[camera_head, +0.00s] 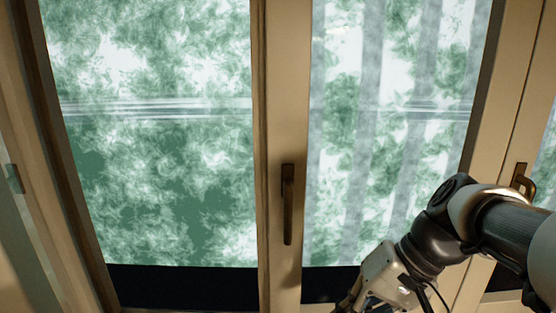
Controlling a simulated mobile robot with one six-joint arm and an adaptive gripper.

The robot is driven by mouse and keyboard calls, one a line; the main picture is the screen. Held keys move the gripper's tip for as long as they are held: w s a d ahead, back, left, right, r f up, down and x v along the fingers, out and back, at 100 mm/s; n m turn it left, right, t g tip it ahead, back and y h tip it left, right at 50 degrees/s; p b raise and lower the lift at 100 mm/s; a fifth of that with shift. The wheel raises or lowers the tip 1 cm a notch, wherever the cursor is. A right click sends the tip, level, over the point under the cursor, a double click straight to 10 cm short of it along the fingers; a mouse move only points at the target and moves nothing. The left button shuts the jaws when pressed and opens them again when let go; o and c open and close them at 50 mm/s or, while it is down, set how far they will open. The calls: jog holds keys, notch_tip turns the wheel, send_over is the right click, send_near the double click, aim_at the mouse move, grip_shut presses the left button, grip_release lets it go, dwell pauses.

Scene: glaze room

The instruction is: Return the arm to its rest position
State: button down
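My arm comes in from the right edge in the head view, with dark joints and links bent down toward the lower middle. My gripper (347,303) is at the bottom edge, below and right of the window handle. Its pale body shows with a dark cable beside it. Its fingers are mostly cut off by the bottom of the picture, so I cannot see whether it is open or holds anything.
A large window with beige frames fills the view. A dark handle (287,205) is on the middle post (283,100), and another handle (523,181) is at the right, close to my arm. Green foliage shows through the glass. No floor or table is visible.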

jog(key=s+d+f+n+t+h+b, duration=0.1)
jog(key=s+d+f+t+h+b, duration=0.2)
jog(key=s+f+h, duration=0.3)
jog(key=s+f+t+b, duration=0.1)
jog(key=s+f, duration=0.2)
jog(key=s, duration=0.2)
jog(key=shift+s+d, duration=0.15)
jog(key=shift+s, duration=0.05)
jog(key=shift+f, duration=0.1)
